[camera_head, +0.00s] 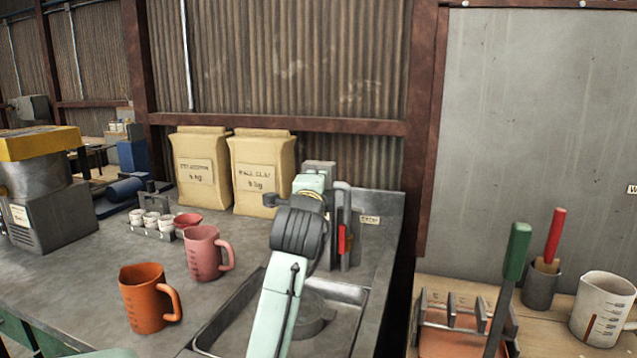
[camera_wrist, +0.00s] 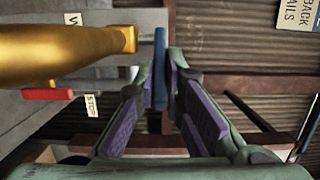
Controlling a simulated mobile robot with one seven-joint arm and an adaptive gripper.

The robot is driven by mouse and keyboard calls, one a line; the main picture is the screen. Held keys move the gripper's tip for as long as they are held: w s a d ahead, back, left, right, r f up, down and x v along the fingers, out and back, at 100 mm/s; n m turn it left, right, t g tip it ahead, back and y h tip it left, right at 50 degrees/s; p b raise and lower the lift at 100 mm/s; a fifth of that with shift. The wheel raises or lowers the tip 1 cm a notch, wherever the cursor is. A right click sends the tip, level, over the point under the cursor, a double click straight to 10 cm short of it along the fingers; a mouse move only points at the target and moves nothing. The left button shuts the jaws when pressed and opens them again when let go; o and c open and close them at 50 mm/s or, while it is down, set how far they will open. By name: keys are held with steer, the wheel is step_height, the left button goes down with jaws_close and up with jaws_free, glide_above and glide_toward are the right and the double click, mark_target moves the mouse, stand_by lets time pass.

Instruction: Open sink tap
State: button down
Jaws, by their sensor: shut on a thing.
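In the wrist view, my gripper (camera_wrist: 166,72) has its purple-padded fingers brought together at the tips on a narrow blue lever (camera_wrist: 160,48), which looks like the tap handle. The lever stands next to the end of a large brass body (camera_wrist: 70,48), apparently part of the tap. In the head view, the metal sink (camera_head: 225,316) is set into the grey counter. My arm covers much of the basin, and my fingertips and the blue lever are hidden there.
A red lever (camera_wrist: 48,94) with a STOP label is near the brass body. An orange jug (camera_head: 143,300) and a pink jug (camera_head: 203,254) stand left of the sink. Two clay bags (camera_head: 262,165) stand behind. A green-handled tool (camera_head: 517,250) rises on the right bench.

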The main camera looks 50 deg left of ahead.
steer(key=c, duration=1.7)
jaws_free()
steer(key=v, duration=1.2)
steer(key=shift+d, duration=0.1)
